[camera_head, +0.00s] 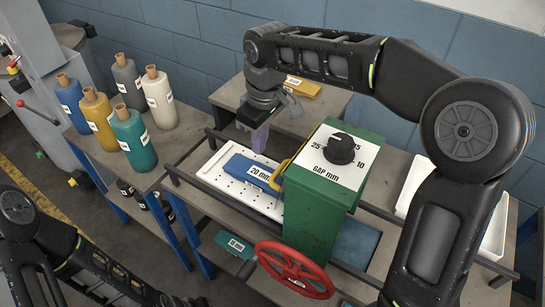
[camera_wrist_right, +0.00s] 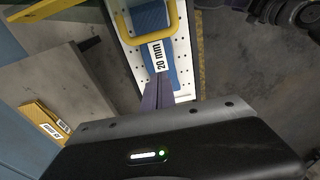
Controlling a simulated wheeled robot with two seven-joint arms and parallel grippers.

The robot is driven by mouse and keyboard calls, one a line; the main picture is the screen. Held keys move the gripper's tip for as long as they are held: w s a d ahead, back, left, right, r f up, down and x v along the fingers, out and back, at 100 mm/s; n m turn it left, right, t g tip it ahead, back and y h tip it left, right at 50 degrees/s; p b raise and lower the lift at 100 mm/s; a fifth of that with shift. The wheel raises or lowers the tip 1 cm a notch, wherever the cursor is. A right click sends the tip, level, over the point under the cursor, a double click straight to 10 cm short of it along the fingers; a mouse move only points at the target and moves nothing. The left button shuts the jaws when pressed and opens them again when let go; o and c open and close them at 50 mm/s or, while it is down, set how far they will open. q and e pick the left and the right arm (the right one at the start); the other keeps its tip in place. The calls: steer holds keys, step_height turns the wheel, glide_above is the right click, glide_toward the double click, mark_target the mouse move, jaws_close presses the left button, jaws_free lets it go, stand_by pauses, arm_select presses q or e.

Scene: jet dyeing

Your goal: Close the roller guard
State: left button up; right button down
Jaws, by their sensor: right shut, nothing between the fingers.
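A yellow U-shaped bar (camera_head: 279,176), which looks like the roller guard, stands at the left side of the green machine housing (camera_head: 318,205). It also shows at the top of the right wrist view (camera_wrist_right: 121,28). Beside it a blue block labelled 20 mm (camera_head: 247,167) lies on a white perforated plate (camera_head: 218,178). My right gripper (camera_head: 257,145) points down over the far end of the blue block, shut and empty. In the right wrist view its fingers (camera_wrist_right: 166,92) overlap the block's label end; contact cannot be told. My left gripper is outside the frame.
A dial marked GAP mm (camera_head: 340,149) tops the housing, with a red handwheel (camera_head: 294,270) in front. Several bottles (camera_head: 133,138) stand on the left table. A yellow labelled block (camera_head: 302,86) lies on the back table. A white tray (camera_head: 494,235) is at right.

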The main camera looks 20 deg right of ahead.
mark_target(278, 169)
step_height(278, 169, down, 2)
steer(key=s+d, duration=0.1)
steer(key=s+d+f+p, duration=0.1)
steer(key=shift+s+f, duration=0.1)
steer(key=shift+s, duration=0.25)
steer(key=shift+d+f, duration=0.1)
steer(key=shift+s+d+f+b, duration=0.2)
steer(key=shift+s+f+b, duration=0.15)
steer(key=shift+f, duration=0.15)
steer(key=shift+s+d+r+g+p, duration=0.1)
steer(key=shift+s+d+g+p, duration=0.2)
steer(key=shift+g+p, duration=0.15)
steer(key=shift+d+h, duration=0.1)
steer(key=shift+h, duration=0.2)
steer(key=shift+f, duration=0.2)
